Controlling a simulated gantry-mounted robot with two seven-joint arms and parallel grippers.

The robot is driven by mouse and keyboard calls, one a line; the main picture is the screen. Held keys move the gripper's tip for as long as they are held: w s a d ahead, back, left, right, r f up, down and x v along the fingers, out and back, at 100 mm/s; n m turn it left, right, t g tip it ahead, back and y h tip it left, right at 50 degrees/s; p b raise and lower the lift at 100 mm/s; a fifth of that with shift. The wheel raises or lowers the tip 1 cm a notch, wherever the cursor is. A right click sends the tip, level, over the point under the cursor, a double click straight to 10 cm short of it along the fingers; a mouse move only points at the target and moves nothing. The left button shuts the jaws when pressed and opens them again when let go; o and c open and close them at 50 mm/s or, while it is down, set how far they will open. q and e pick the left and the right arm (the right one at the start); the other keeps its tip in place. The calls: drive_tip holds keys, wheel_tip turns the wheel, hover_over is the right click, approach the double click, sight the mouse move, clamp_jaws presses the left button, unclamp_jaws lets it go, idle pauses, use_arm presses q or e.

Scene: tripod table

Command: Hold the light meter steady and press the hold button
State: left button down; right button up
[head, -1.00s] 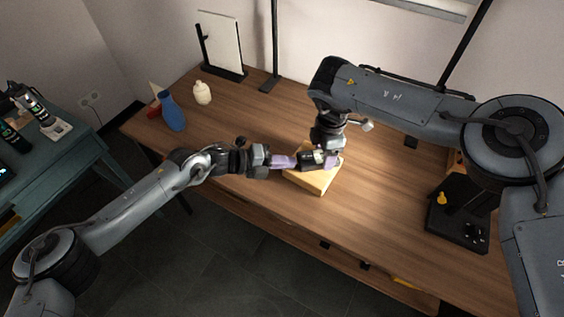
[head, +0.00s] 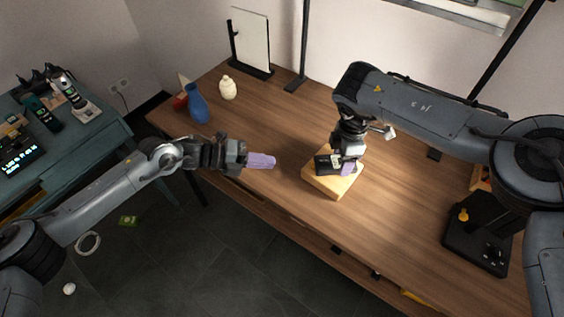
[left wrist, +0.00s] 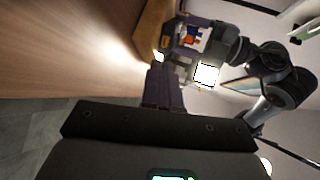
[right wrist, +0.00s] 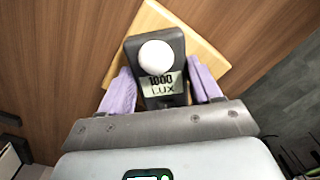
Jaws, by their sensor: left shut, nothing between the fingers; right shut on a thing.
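The light meter (right wrist: 145,86) is a black device with a white dome, and its display reads 1000 LUX in the right wrist view. In the head view it is a small dark shape (head: 324,163) over a pale wooden block (head: 322,184). My right gripper (head: 345,166) is shut on it, with a purple finger on each side. My left gripper (head: 271,161) is shut and empty, its purple fingers pointing at the meter from the left with a clear gap. The fingers also show in the left wrist view (left wrist: 162,84). I cannot make out the hold button.
The wooden table (head: 280,133) has free room left of the block. A blue vase (head: 198,106) and a cream vase (head: 228,90) stand at its back left. A teal side table (head: 75,134) stands apart.

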use_arm(q)
drive_tip(key=shift+v, duration=1.25)
use_arm(e)
drive_tip(key=shift+d, duration=0.1)
drive_tip(key=o, duration=1.2)
drive_tip(key=shift+r, duration=0.15)
